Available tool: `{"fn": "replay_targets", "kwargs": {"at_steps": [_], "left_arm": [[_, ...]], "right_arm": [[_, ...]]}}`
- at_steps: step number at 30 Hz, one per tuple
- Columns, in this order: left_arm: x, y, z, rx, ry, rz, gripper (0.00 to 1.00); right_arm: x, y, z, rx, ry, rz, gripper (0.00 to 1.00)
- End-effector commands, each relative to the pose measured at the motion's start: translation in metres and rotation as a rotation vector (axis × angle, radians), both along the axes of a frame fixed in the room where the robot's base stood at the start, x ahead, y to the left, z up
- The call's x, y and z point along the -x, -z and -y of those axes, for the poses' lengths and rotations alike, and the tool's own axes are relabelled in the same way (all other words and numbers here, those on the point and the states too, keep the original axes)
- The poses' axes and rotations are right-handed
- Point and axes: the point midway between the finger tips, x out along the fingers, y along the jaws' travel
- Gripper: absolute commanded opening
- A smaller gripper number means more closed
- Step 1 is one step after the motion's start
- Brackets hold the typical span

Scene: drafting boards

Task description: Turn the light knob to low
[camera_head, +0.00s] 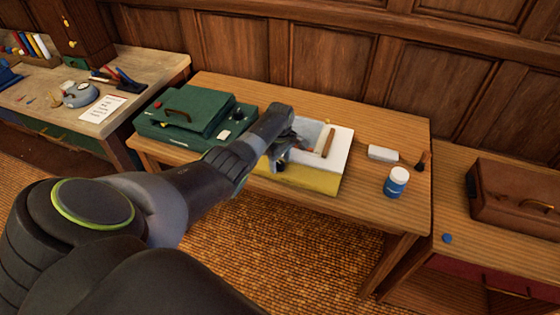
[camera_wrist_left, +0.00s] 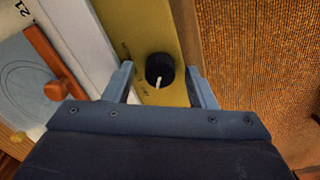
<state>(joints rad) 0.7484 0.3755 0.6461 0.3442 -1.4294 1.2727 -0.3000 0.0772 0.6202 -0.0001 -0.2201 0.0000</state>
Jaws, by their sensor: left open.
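The light knob (camera_wrist_left: 160,70) is a round black dial with a white pointer mark, set on the yellow front face (camera_wrist_left: 140,25) of a white-topped box. In the wrist view the pointer aims toward the bottom of the picture, slightly left; small markings beside it are too small to read. My left gripper (camera_wrist_left: 160,74) is open, with one finger on each side of the knob and visible gaps between. In the head view the left gripper (camera_head: 279,158) is at the box's yellow front (camera_head: 312,179), and the arm hides the knob. My right gripper is not in view.
A wooden bar (camera_head: 328,142) lies on the box top. A green case (camera_head: 185,115) stands left of the box. The table's front edge is close below the box.

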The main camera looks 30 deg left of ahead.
Motion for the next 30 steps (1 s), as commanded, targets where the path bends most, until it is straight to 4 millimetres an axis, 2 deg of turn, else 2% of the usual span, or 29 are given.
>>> {"fn": "replay_targets", "kwargs": {"at_steps": [5, 15, 23, 30], "left_arm": [[-0.0002, -0.0003, 0.0002, 0.0, 0.0, 0.0, 0.5], [-0.0001, -0.0005, 0.0002, 0.0, 0.0, 0.0, 0.07], [-0.0001, -0.0009, 0.0001, 0.0, 0.03, -0.001, 0.07], [-0.0003, -0.0016, 0.0002, 0.001, 0.154, -0.001, 0.07]], "right_arm": [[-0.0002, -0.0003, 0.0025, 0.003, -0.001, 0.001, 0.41], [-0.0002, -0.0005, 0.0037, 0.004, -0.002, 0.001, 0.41], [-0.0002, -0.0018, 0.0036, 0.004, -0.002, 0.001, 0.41], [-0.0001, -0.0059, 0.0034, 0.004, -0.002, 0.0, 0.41]]}}
